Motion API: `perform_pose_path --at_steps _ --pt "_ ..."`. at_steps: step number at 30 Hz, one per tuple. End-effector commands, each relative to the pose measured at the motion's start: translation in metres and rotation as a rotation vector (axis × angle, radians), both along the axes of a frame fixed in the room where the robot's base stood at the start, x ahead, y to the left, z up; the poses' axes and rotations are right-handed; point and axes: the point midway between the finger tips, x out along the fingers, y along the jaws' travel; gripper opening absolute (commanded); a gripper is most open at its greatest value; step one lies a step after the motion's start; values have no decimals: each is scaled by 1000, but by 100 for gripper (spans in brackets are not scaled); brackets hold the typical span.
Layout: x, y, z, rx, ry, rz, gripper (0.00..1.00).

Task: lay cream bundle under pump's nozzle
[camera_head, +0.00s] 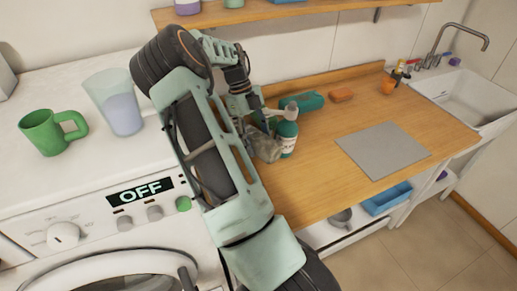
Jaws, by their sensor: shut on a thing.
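The cream bundle (266,149) shows as a crumpled grey-beige lump just left of the pump bottle, close to the wooden counter. The pump (287,138) is a teal bottle with a white label and a pale grey head, standing upright. Its nozzle (290,108) is at the top, above and right of the bundle. My gripper (264,127) is shut on the bundle's upper part, beside the bottle. My arm partly hides the fingers and the bundle's left side. I cannot tell whether the bundle touches the counter or the bottle.
A teal box (303,102) and an orange block (341,95) lie behind the pump. A grey mat (383,149) lies to the right, with bare counter around it. A green mug (51,132) and a clear cup (115,102) stand on the washing machine. A sink (469,98) is far right.

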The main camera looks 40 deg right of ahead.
Motion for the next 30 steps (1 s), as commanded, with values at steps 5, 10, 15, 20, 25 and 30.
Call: perform_pose_path --at_steps 5,10,15,20,25,30 --pt "-2 0 -27 1 5 -2 22" --pt "-1 0 -36 0 2 -1 22" --pt "-2 0 -39 2 4 -2 22" --pt "-3 1 -46 3 7 -3 22" --pt "-4 1 -52 5 9 -5 22" --pt "-4 1 -53 7 8 -4 55"
